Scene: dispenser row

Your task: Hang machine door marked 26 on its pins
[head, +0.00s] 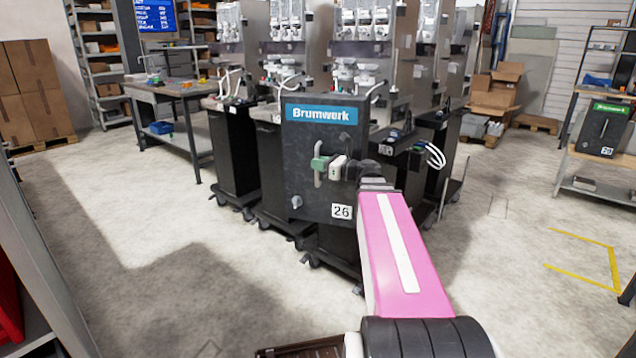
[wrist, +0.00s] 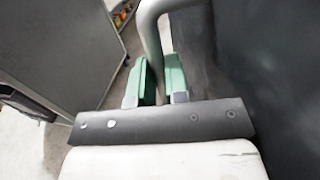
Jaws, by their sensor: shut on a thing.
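The machine door marked 26 (head: 320,195) is a dark, upright panel with a blue Brumwerk label along its top. It stands in front of the middle machines in the head view and fills the right of the wrist view (wrist: 275,70). My gripper (head: 327,167) is at the door's front face, with green finger pads. In the wrist view my gripper (wrist: 160,82) is shut on the door's grey bar handle (wrist: 152,35). The pins and the door's hinge edge cannot be made out; the door hides part of the machines behind it.
A row of dispenser machines (head: 234,150) on castored black cabinets stands behind the door. A workbench (head: 175,92) is at the left. Another door (head: 604,128) with a green label rests on a rack at the right. Boxes stand behind. The floor is clear at the left front.

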